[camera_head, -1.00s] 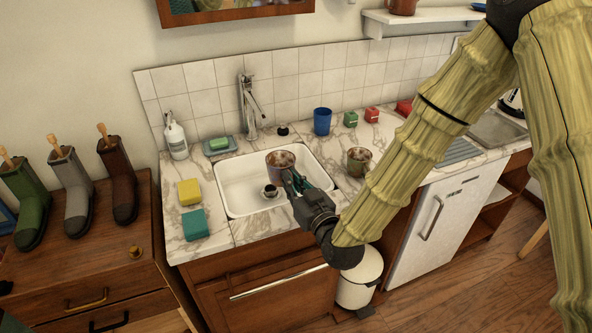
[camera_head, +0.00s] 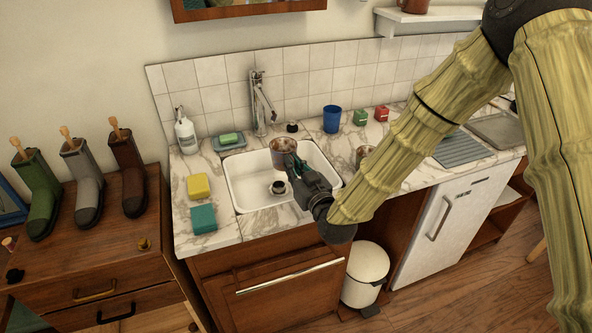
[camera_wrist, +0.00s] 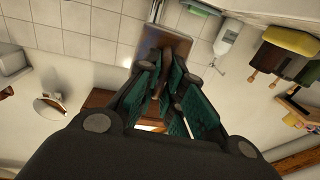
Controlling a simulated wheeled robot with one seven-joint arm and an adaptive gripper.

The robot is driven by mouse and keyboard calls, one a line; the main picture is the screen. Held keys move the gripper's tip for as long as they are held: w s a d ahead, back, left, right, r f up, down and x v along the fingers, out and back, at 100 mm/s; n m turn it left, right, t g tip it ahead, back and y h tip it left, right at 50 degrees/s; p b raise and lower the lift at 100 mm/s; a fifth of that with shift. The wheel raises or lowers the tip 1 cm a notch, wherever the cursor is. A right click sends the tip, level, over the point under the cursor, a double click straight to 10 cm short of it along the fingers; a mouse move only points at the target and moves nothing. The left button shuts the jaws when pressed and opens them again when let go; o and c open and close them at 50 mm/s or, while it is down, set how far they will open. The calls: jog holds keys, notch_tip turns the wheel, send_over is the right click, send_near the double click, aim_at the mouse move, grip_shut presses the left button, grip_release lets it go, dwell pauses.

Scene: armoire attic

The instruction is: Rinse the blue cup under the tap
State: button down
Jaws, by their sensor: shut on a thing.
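My gripper (camera_head: 297,178) is shut on a dull grey-brown cup (camera_head: 283,147) and holds it over the right part of the white sink (camera_head: 236,190). The cup is upright or nearly so; its inside looks brownish. In the wrist view the cup (camera_wrist: 166,45) shows beyond the green-padded fingers. The metal tap (camera_head: 259,100) stands behind the sink, left of and behind the cup; no water is visible. A plain blue cup (camera_head: 332,119) stands on the counter behind and right of the sink, apart from my gripper.
A second brownish cup (camera_head: 362,155) is partly hidden by my arm. Red and green blocks sit right of the blue cup.

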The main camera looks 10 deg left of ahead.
aim_at(290, 154)
jog(key=shift+w+a+f+b, duration=0.3)
jog(key=shift+w+a, duration=0.35)
jog(key=shift+w, duration=0.4)
jog(key=shift+w+a+f+b, duration=0.25)
jog(key=shift+w+a, duration=0.35)
jog(key=shift+w, duration=0.5)
jog(key=shift+w+a+f+b, duration=0.25)
jog(key=shift+w+a, duration=0.4)
jog(key=shift+w, duration=0.4)
jog(key=shift+w+d, duration=0.15)
jog(key=shift+w+d, duration=0.15)
jog(key=shift+d, duration=0.15)
jog(key=shift+s+a+b, duration=0.2)
jog(key=shift+a+b, duration=0.1)
jog(key=shift+a, duration=0.1)
jog(key=shift+w+d, duration=0.2)
jog(key=shift+d, duration=0.2)
